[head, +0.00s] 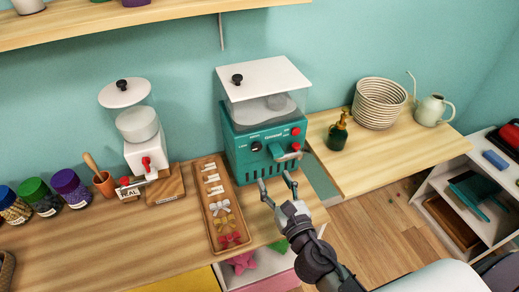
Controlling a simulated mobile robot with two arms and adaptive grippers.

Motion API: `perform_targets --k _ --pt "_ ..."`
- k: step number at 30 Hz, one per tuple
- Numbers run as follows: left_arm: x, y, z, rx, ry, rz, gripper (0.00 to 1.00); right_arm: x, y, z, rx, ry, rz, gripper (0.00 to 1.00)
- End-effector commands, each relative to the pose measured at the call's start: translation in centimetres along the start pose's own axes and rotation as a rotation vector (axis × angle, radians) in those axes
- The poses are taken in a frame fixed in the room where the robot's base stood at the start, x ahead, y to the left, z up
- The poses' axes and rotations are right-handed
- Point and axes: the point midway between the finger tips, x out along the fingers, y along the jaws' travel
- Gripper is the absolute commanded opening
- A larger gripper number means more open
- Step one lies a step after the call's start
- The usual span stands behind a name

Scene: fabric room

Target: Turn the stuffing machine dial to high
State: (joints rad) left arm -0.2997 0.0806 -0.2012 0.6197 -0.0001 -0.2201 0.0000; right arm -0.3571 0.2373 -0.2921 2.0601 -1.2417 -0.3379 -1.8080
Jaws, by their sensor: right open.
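The stuffing machine (240,144) is a teal box with a clear hopper and a white lid. It stands on the wooden counter against the wall. Its small black dial (256,147) is on the left of the front panel; its setting is too small to read. A red-tipped lever and red buttons are to the right of the dial. My right gripper (276,187) is open and empty, in front of the machine and below the dial, apart from it. My left gripper is not in view.
A wooden tray (245,240) of bows lies left of my right gripper. A white dispenser (146,155) stands further left, beside several lidded jars. A green pump bottle (337,136), a woven basket (379,104) and a watering can (430,111) stand on the right counter.

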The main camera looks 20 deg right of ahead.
Motion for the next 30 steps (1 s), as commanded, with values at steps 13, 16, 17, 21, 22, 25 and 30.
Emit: perform_targets --k 13,16,17,21,22,25,30 --pt "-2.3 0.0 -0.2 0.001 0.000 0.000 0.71 9.2 0.0 0.3 0.005 -0.001 -0.003 0.58" --pt "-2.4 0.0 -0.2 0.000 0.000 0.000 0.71 10.4 -0.1 0.2 0.005 0.000 -0.003 0.58" --pt "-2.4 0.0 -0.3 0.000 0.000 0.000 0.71 10.7 -0.1 0.1 0.005 0.000 -0.004 0.58" --pt "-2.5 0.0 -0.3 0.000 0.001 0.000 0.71 11.5 -0.1 0.1 0.006 0.000 -0.003 0.58" --pt "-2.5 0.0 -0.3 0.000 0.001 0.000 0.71 11.6 -0.1 0.1 0.006 0.000 -0.003 0.58" --pt "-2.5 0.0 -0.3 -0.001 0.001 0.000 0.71 11.7 -0.1 0.1 0.006 0.000 -0.003 0.58" --pt "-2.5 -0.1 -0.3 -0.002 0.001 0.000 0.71 11.6 -0.1 0.1 0.006 0.001 -0.003 0.56"
